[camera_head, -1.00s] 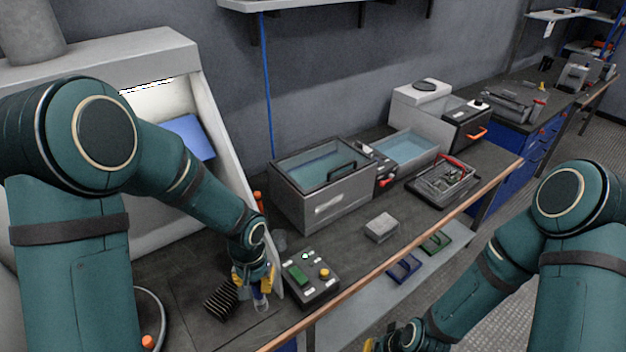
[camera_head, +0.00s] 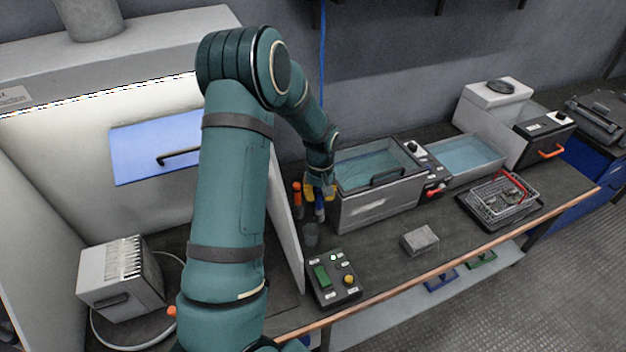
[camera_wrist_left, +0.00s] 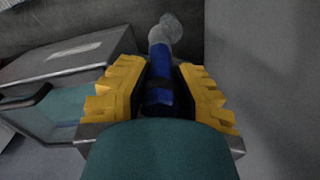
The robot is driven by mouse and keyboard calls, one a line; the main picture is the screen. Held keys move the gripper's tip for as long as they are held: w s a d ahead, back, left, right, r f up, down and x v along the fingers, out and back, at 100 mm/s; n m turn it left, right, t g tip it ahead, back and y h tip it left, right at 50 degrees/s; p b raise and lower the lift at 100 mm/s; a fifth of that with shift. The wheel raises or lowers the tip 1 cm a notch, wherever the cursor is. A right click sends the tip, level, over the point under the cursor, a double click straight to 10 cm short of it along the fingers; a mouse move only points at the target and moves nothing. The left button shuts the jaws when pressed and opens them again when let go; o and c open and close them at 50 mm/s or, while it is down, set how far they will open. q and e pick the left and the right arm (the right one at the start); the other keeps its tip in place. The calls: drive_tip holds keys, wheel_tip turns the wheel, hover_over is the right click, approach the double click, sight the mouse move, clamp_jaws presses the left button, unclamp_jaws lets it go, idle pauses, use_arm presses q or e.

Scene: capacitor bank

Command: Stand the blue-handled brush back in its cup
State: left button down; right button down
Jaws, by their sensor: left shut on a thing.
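The blue-handled brush (camera_head: 320,207) is between the yellow fingers of my left gripper (camera_head: 319,191), beside the left end of the lidded tank. My left gripper is shut on its blue handle, which also shows in the left wrist view (camera_wrist_left: 159,75). A grey rounded part (camera_wrist_left: 166,32) shows beyond the handle there; I cannot tell whether it is the brush's head or something behind it. A small grey see-through cup (camera_head: 311,236) stands on the bench below and slightly left of the brush, apart from it in the picture. My right gripper is out of view.
An orange-topped item (camera_head: 297,192) stands just left of my gripper. The lidded tank (camera_head: 375,205) is close on the right. A control box (camera_head: 333,279) with a green switch stands in front of the cup. A pale hood panel (camera_head: 286,235) rises to the left.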

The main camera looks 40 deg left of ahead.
use_arm(q)
drive_tip(key=a+f+n+b, duration=0.1)
drive_tip(key=a+f+b, duration=0.2)
drive_tip(key=f+b, duration=0.4)
wheel_tip(320, 180, down, 4)
drive_tip(key=shift+r, duration=0.1)
idle(1.2)
drive_tip(key=shift+s, duration=0.15)
drive_tip(key=c, duration=0.9)
unclamp_jaws()
drive_tip(key=shift+o, duration=0.2)
drive_tip(key=shift+r, duration=0.1)
wheel_tip(320, 180, up, 12)
